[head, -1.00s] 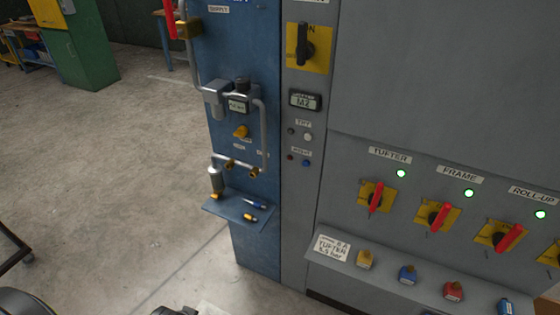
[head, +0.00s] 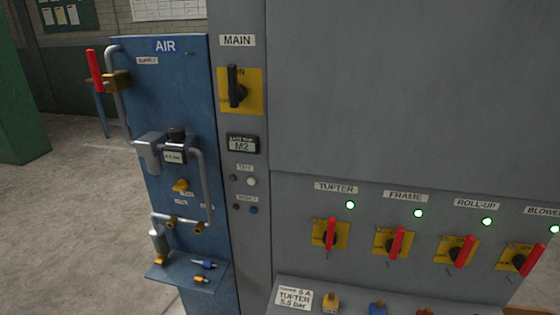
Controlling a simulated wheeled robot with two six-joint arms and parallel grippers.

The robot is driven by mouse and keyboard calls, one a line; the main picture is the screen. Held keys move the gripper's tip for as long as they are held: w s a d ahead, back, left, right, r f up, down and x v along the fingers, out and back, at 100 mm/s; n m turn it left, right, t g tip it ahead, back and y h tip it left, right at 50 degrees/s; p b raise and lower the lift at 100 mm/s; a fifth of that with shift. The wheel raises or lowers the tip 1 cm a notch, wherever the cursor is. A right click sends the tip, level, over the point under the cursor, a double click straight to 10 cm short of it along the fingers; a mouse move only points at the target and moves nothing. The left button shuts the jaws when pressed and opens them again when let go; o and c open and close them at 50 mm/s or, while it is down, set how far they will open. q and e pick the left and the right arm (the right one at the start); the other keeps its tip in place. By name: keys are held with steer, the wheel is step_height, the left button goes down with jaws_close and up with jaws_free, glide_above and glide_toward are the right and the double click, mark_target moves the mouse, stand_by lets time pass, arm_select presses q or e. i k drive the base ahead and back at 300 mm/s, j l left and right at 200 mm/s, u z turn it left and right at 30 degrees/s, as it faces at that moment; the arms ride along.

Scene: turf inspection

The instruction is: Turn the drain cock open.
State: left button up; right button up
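The blue air panel (head: 190,100) stands left of centre, with pipework on its front. A small yellow-brass cock (head: 181,185) sits below the regulator (head: 174,157). Two brass fittings, left (head: 172,223) and right (head: 199,228), sit on the lower pipe. A silver cylinder (head: 158,240) hangs at that pipe's left end. The small labels here are too blurred to read, so I cannot tell which fitting is the drain cock or how it is set. The supply valve (head: 118,80) has an upright red lever (head: 95,70). Neither of my grippers is in view.
A small blue shelf (head: 165,278) juts out below the pipes, with blue and yellow couplings (head: 203,264) on it. The grey cabinet (head: 400,90) on the right carries a main switch (head: 236,88) and several red-handled switches. Open concrete floor (head: 70,230) lies at the left.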

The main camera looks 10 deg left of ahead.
mark_target(160, 261)
steer(key=u, duration=1.25)
